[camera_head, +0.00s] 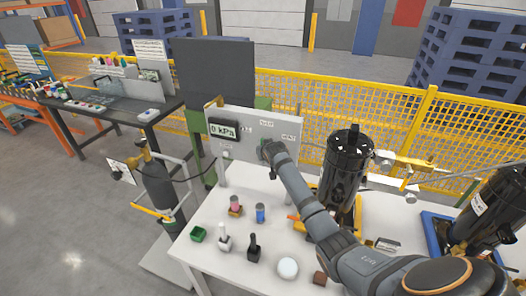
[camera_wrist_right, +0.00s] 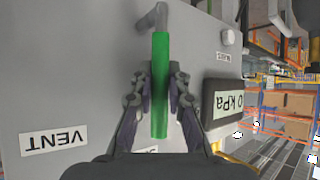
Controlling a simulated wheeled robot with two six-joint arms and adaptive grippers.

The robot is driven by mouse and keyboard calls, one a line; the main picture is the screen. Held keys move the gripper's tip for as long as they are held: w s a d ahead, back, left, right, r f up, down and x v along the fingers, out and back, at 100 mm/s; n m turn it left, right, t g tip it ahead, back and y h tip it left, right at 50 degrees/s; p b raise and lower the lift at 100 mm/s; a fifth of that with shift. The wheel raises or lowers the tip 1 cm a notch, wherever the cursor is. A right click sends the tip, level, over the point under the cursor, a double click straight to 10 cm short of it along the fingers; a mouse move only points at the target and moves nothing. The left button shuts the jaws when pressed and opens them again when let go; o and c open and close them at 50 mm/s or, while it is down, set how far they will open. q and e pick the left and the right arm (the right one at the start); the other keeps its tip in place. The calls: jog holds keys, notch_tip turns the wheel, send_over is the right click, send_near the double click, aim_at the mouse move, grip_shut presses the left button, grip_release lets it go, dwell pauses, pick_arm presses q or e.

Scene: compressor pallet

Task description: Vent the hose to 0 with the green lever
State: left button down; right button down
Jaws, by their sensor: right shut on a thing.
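The grey valve panel (camera_head: 285,128) stands at the back of the white table. Its display (camera_head: 224,130) reads 0 kPa, and the same display (camera_wrist_right: 222,101) shows upside down in the right wrist view. The green lever (camera_wrist_right: 160,50) is on the panel, joined to a grey pipe stub at its top end in that view. My right gripper (camera_wrist_right: 160,75) is shut on the green lever, one finger on each side. A VENT label (camera_wrist_right: 54,140) is beside it. In the head view my right gripper (camera_head: 269,150) is at the panel and hides the lever. My left gripper is not in view.
A black compressor (camera_head: 346,165) stands right of my right arm.

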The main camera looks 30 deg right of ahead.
jog(key=c, duration=1.3)
grip_release()
jog(key=shift+s+r, duration=0.1)
jog(key=shift+s, duration=0.05)
jog(key=v, duration=1.1)
jog(key=shift+s+a, duration=0.2)
jog(key=shift+r, duration=0.1)
